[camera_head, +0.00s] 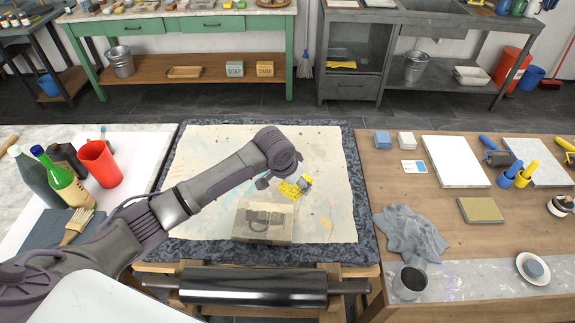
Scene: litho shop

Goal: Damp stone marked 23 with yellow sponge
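The stone (262,228) is a beige-grey block with a dark drawing on its top, lying on the paint-stained sheet in the middle. No number is readable on it. My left arm reaches in from the left, and its wrist is just behind the stone. My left gripper (284,185) points down and is partly hidden by the wrist. The yellow sponge (289,190) shows between its dark finger parts, and the gripper appears shut on it. The sponge is just behind and above the stone's right rear corner; contact with the stone cannot be told. My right gripper is out of view.
A black roller (255,287) lies in front of the press bed. Bottles and a red cup (100,164) stand at left. The stained sheet (210,150) has free room.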

